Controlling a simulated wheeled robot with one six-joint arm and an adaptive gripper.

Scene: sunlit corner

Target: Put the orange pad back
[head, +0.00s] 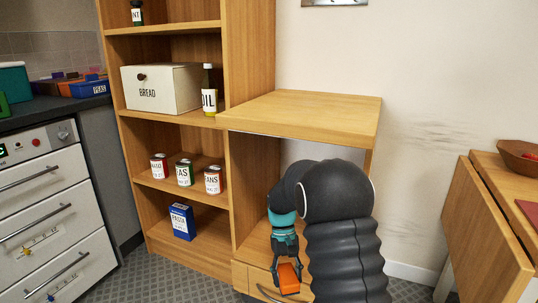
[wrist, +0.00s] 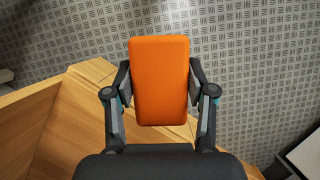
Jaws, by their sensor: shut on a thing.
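The orange pad (wrist: 160,80) is a flat, rounded rectangular block. In the wrist view it sits between the two fingers of my gripper (wrist: 160,98), which is shut on its sides. In the head view the pad (head: 289,278) hangs below my gripper (head: 286,262), low down in front of the open-fronted wooden cabinet (head: 300,107). The wrist view shows wood edges and patterned floor beneath the pad. I cannot tell whether the pad touches the wood. My arm hides much of the cabinet's inside.
Left of the cabinet stands a tall shelf (head: 249,50) with a bread box (head: 160,88), an oil bottle (head: 209,92), several cans and a blue box (head: 181,222). A drop-leaf table (head: 480,230) with a bowl (head: 519,155) is at right. Patterned floor (wrist: 255,60) lies open ahead in the wrist view.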

